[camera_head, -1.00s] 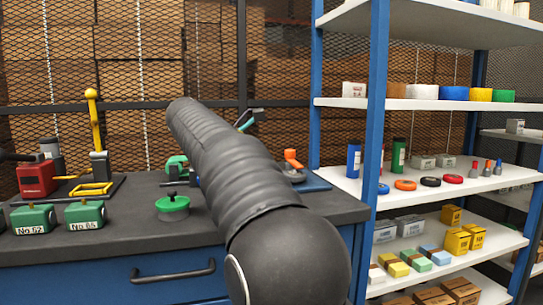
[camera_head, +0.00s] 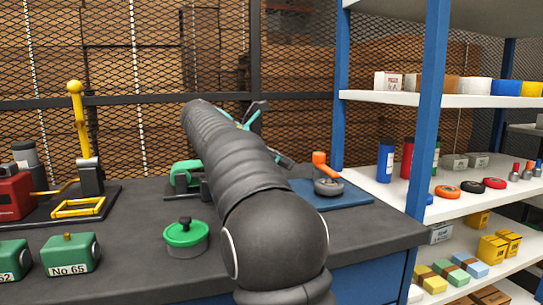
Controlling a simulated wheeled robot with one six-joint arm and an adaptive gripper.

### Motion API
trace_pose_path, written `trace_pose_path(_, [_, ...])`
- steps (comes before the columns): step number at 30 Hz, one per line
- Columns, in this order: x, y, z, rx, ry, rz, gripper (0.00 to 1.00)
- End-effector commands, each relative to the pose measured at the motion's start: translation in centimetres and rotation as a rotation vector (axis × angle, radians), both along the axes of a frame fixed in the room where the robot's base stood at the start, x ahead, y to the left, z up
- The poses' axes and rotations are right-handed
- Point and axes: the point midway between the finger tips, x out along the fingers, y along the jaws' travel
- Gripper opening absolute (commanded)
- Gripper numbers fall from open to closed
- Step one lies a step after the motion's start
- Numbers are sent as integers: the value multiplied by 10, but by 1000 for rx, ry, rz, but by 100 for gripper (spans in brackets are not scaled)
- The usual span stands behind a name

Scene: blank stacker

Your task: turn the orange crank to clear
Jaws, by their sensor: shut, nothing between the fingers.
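The orange crank (camera_head: 327,170) has an upright orange knob and an arm sloping down to the right, on a round grey hub (camera_head: 328,187). It sits on a blue base plate (camera_head: 345,199) at the bench's right end, in the head view. My gripper (camera_head: 257,111) shows only in part beyond my dark arm, up and left of the crank. It is shut and empty, and appears apart from the crank. My arm hides the left part of the blue plate.
The dark bench (camera_head: 370,232) holds a green-lidded pot (camera_head: 185,238), a green device (camera_head: 185,175) partly behind my arm, a yellow lever press (camera_head: 80,130) and green No. boxes (camera_head: 70,256). A blue-posted shelf (camera_head: 430,110) stands close on the right.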

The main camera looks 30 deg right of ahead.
Motion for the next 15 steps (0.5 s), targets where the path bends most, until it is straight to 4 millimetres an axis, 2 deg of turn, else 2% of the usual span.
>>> trace_pose_path(7, [-13,-37,-23,1,1,0,0])
trace_pose_path(15, [-22,-67,-22,0,-2,1,0])
